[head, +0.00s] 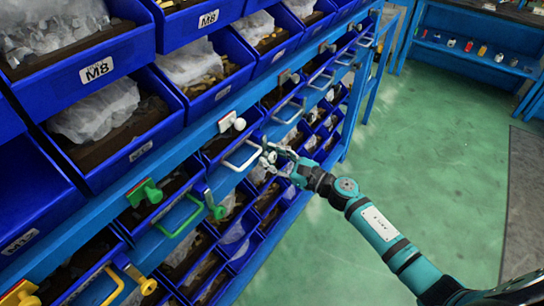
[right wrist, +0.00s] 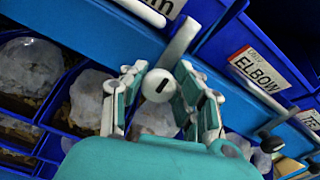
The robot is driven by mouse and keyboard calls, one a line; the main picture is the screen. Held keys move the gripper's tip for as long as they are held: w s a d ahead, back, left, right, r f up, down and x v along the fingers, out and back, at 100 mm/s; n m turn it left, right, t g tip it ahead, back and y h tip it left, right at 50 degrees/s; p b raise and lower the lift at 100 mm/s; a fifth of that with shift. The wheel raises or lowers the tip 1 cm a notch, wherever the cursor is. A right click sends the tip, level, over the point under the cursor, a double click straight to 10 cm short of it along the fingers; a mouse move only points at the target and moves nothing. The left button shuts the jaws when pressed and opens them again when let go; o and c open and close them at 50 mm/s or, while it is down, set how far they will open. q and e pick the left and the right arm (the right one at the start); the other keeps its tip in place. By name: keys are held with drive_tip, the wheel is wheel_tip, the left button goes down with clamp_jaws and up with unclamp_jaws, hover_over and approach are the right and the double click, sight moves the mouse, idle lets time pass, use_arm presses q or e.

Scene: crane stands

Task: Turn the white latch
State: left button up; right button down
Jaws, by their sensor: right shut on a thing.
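My right gripper (head: 270,158) is at the shelf front, at the right end of a white bar handle (head: 242,157). In the right wrist view its fingers (right wrist: 158,88) are closed on either side of the round white latch knob (right wrist: 157,86), which has a dark slot. A pale lever (right wrist: 181,42) runs up and right from the knob. In the head view the fingers largely hide this knob. Another white-knobbed latch (head: 239,124) with a red and white base sits at the handle's upper left. My left gripper is not in view.
Green latches (head: 145,192) with a green handle (head: 180,216) and orange ones (head: 147,285) are to the left. Grey latches and handles continue to the right. Blue bins (head: 105,110) hold bagged parts. Open green floor (head: 430,150) lies to the right.

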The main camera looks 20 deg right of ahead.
drive_tip(key=shift+m, duration=1.8)
drive_tip(key=m, duration=0.4)
drive_tip(key=shift+m, duration=0.3)
drive_tip(key=m+p, duration=0.1)
drive_tip(key=m, duration=0.3)
drive_tip(key=shift+w+d+m, duration=0.1)
drive_tip(key=shift+m, duration=0.2)
drive_tip(key=shift+d+m+p, duration=0.1)
drive_tip(key=shift+m+p, duration=0.6)
drive_tip(key=shift+m, duration=1.8)
